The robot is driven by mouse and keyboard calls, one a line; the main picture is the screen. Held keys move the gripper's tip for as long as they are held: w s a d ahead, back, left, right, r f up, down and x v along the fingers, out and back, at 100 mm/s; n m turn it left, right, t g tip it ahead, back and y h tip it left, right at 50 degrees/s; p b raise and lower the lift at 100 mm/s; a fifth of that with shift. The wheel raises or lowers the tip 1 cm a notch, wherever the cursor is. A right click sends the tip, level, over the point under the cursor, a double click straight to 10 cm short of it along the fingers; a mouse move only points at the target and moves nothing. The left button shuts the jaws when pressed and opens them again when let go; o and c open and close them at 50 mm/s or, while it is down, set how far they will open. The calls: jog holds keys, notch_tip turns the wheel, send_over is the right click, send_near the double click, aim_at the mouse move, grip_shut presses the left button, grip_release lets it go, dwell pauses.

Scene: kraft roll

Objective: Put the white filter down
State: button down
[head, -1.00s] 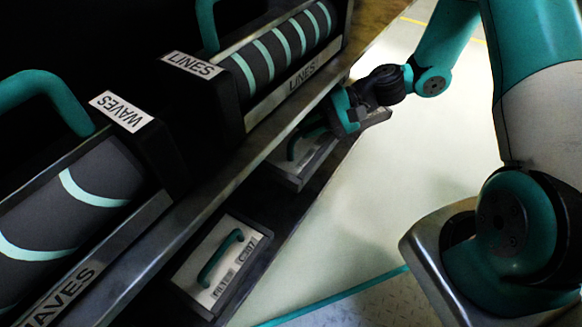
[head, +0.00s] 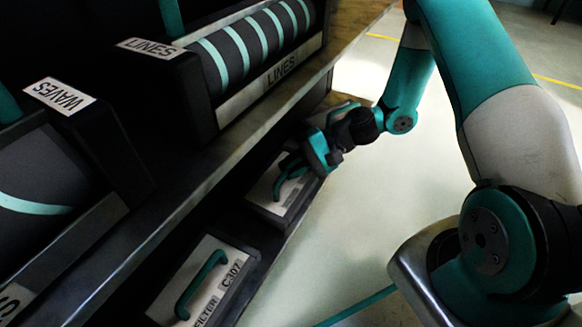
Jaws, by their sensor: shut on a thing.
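The white filter (head: 266,188) has a pale front panel, dark sides and a teal handle. It is at the lower shelf level, near the middle of the head view. My gripper (head: 291,172) is shut on its handle, reaching in from the upper right. My gripper hides part of the filter's panel. I cannot tell whether the filter's underside rests on the shelf.
A similar filter (head: 213,275) labelled "FILTER C307" sits at the lower left. Above are striped rolls, one labelled LINES (head: 235,55) and one labelled WAVES (head: 45,180), behind a metal shelf edge (head: 200,160). Pale floor (head: 370,215) is open to the right.

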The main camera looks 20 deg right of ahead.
jog(key=c, duration=1.1)
grip_release()
jog(key=shift+d+r, duration=0.2)
jog(key=shift+d, duration=0.05)
jog(key=p+v, duration=0.5)
jog(key=v, duration=0.6)
jog(key=shift+d, duration=0.25)
jog(key=shift+s, duration=0.1)
